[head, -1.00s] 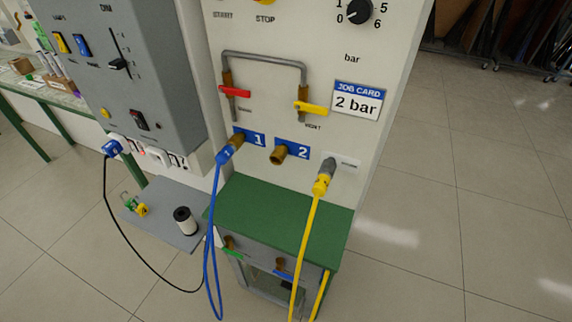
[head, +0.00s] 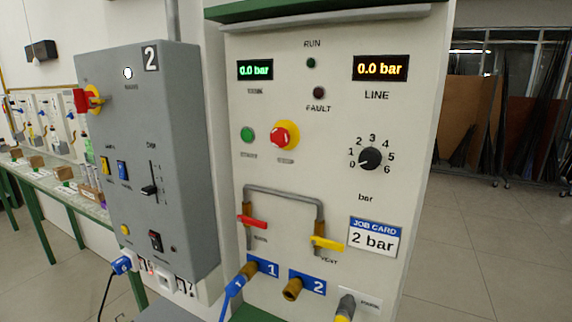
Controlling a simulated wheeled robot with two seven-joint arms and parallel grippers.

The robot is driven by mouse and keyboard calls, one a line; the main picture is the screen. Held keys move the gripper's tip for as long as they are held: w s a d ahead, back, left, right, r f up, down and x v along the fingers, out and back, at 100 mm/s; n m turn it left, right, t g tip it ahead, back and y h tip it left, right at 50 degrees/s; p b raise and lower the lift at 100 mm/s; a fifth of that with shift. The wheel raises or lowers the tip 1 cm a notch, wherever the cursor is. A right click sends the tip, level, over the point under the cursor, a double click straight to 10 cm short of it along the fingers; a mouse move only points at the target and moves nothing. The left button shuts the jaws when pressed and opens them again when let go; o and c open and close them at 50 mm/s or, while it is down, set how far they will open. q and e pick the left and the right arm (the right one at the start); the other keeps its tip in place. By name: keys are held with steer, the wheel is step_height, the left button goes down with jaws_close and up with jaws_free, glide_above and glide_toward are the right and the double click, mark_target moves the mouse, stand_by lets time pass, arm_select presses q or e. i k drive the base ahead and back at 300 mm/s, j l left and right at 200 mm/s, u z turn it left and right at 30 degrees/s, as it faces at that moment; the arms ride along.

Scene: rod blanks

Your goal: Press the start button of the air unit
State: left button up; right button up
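The air unit (head: 330,170) is a white panel facing me. Its green start button (head: 248,135) sits at the left of the panel, beside the larger red stop button (head: 284,135) on a yellow base. The two displays (head: 255,70) and (head: 381,68) both read 0.0 bar. The RUN lamp (head: 311,63) and the FAULT lamp (head: 319,93) look dark. The pressure knob (head: 370,158) has a scale from 0 to 6, and its pointer looks near 0. The job card (head: 374,238) reads 2 bar. Neither gripper shows in the head view.
A red-handled valve (head: 252,221) and a yellow-handled valve (head: 327,243) sit below the buttons. A blue hose (head: 232,286) is at port 1; port 2 (head: 292,290) is bare. A grey control box (head: 150,160) stands at left. Open floor lies at right.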

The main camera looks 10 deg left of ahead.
mark_target(245, 134)
steer(key=k+l+u, duration=0.15)
steer(key=l, duration=0.2)
steer(key=k+l+u, duration=0.2)
steer(key=k+l, duration=0.15)
steer(key=k, duration=0.55)
